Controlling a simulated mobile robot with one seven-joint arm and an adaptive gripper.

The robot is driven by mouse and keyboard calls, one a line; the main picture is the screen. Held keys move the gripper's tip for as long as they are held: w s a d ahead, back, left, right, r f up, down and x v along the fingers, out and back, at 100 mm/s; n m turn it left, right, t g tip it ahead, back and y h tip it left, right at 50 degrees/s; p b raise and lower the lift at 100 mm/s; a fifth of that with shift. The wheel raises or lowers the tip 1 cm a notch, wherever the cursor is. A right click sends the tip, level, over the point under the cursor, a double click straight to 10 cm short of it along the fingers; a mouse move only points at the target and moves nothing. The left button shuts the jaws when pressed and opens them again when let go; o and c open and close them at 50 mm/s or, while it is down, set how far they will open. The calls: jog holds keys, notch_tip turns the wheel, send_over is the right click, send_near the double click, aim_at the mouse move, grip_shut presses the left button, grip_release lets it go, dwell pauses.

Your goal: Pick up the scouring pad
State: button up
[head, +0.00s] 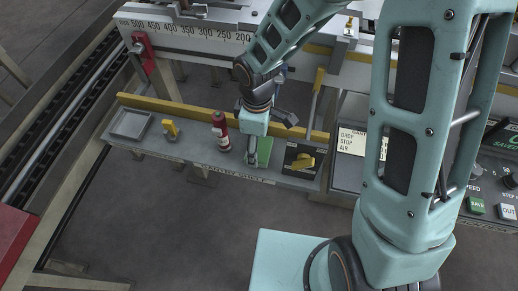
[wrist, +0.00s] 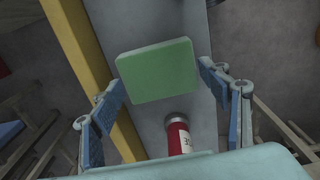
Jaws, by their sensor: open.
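The scouring pad is a green square block (wrist: 157,71) in the wrist view, on the grey shelf. In the head view the green pad (head: 265,151) shows beside my gripper, which partly hides it. My gripper (wrist: 165,85) is open, with one blue-padded finger to the left of the pad and one to the right. No contact with the pad is visible. In the head view my gripper (head: 253,155) hangs down over the shelf, and its fingertips are hard to make out.
A red bottle (head: 221,131) stands left of the pad and shows near my gripper's base in the wrist view (wrist: 179,137). A dark box with a yellow knob (head: 303,160) is to the right. A yellow rail (head: 190,112) runs behind. A grey tray (head: 131,123) and yellow item (head: 170,129) are farther left.

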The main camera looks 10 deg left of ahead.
jog(key=shift+f, duration=0.45)
jog(key=shift+c, duration=0.3)
jog(key=c, duration=0.8)
jog(key=shift+r, duration=0.15)
